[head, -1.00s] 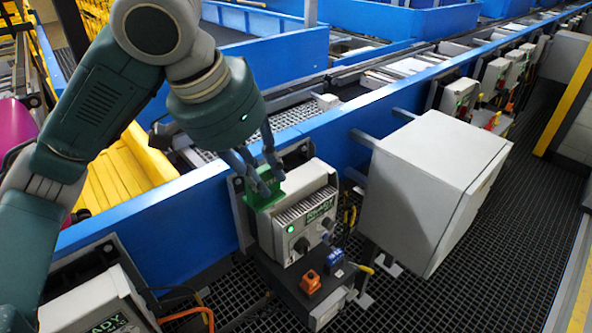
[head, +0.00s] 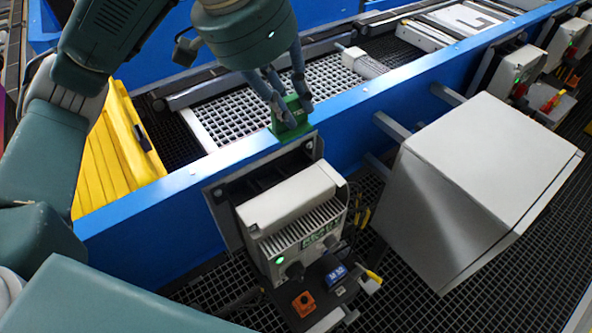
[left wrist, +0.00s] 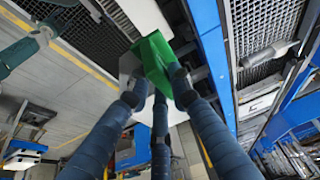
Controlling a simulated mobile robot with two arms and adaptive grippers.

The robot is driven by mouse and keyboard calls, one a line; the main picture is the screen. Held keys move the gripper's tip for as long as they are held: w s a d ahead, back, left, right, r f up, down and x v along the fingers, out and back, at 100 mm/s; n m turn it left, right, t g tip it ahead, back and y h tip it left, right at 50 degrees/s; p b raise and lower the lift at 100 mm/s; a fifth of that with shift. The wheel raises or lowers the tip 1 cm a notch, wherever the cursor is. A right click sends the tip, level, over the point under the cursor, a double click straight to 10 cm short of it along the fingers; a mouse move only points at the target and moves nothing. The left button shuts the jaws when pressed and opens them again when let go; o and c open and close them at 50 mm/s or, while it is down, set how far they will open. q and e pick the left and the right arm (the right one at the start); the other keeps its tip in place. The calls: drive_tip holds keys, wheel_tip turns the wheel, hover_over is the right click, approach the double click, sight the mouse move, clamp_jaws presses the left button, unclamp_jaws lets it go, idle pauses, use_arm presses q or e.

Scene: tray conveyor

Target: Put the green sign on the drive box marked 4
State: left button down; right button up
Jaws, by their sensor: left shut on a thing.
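The green sign (head: 289,118) is a small green piece held in the fingers of my left gripper (head: 288,97). In the left wrist view the sign (left wrist: 155,60) sits between the closed fingertips (left wrist: 155,88). In the head view the sign shows over the blue rail, just behind a light grey drive box (head: 292,208). I cannot tell the gap between sign and box. The box has a ribbed front, a green light, a dark knob and a green-and-white label. I cannot read a number on it. My right gripper is not in view.
A large grey cabinet (head: 478,170) stands right of the drive box. The blue conveyor rail (head: 165,205) runs behind both. Orange and blue connectors (head: 304,303) sit below the box. More drive boxes (head: 522,68) hang farther right. A yellow bin (head: 115,160) is at left.

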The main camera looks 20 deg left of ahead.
sight(283, 137)
use_arm(q)
drive_tip(key=f, duration=0.2)
drive_tip(key=s+f, duration=0.1)
drive_tip(key=f, duration=0.4)
drive_tip(key=shift+s, duration=0.35)
drive_tip(key=f, duration=0.6)
drive_tip(key=shift+w+f, duration=0.2)
drive_tip(key=shift+w, duration=0.2)
wheel_tip(283, 137, down, 4)
drive_tip(key=shift+r, duration=0.1)
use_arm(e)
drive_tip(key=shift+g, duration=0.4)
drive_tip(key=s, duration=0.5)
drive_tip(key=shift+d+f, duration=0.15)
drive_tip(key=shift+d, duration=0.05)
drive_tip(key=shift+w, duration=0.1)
